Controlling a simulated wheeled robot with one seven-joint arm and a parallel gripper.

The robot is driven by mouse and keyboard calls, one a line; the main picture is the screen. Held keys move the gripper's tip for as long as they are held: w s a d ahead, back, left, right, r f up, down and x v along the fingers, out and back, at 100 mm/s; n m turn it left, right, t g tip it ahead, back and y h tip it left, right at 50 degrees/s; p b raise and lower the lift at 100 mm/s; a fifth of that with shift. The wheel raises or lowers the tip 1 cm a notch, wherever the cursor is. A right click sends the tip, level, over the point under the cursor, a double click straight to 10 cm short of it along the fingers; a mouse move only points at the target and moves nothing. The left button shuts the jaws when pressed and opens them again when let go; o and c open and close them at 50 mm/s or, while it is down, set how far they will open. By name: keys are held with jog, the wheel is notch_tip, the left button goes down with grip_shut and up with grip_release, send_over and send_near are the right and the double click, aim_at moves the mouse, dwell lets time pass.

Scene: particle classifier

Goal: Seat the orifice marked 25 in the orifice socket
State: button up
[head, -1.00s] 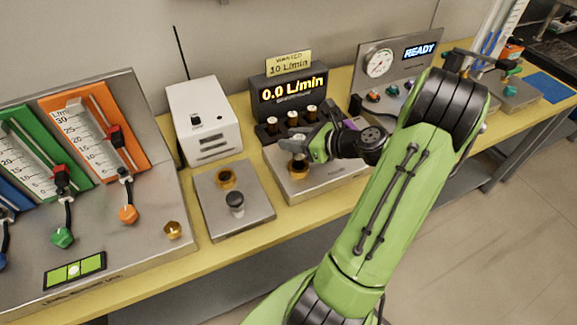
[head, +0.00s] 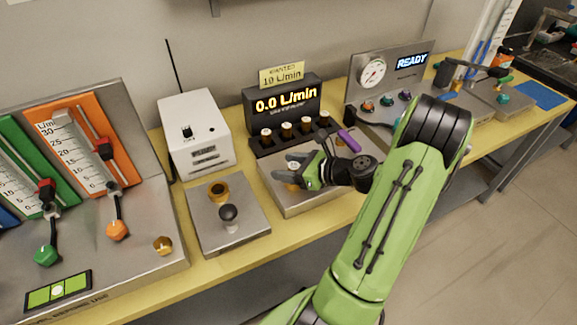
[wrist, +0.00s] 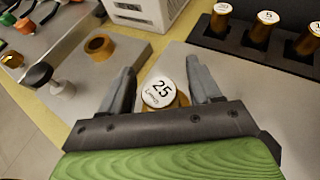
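The orifice marked 25 (wrist: 159,92) has a white top and stands upright between my fingers in the wrist view. Brass colour shows around and below its top, at a spot on the metal plate (head: 310,207) in front of the flow display. I cannot tell how deep it sits or whether that brass is the socket's. My gripper (wrist: 163,82) is open, with a finger on each side and gaps to the white top. In the head view my gripper (head: 296,170) is low over this plate and partly hides the orifice. An empty-looking brass ring (head: 218,191) stands on the plate to the left.
A black rack (head: 290,144) with several brass orifices stands behind the plate, close to my gripper. A purple handle (head: 349,141) is at the plate's right. A black knob (head: 229,213) stands on the left plate. The display (head: 285,104) reads 0.0 L/min.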

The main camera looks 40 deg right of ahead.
jog(key=shift+r, duration=0.2)
jog(key=p+v, duration=0.4)
jog(key=v, duration=0.8)
jog(key=w+a+r+n+g, duration=0.2)
jog(key=a+n+g, duration=0.2)
jog(key=a+n, duration=0.5)
jog(key=w+a+r+n+g, duration=0.25)
jog(key=a+n+g, duration=0.25)
jog(key=a+n, duration=0.5)
jog(key=s+a+r+n+h, duration=0.2)
jog(key=s+a+r+n, duration=0.1)
jog(key=s+n, duration=0.2)
jog(key=s+a+r+n+t+h, duration=0.1)
jog(key=s+a+r+n+h, duration=0.1)
jog(key=n, duration=0.6)
jog(key=s+a+r, duration=0.1)
jog(key=s+r, duration=0.1)
jog(key=s, duration=0.1)
jog(key=shift+s+a+n+t+b, duration=0.25)
jog(key=shift+a+n+t+b, duration=0.05)
jog(key=shift+a, duration=0.1)
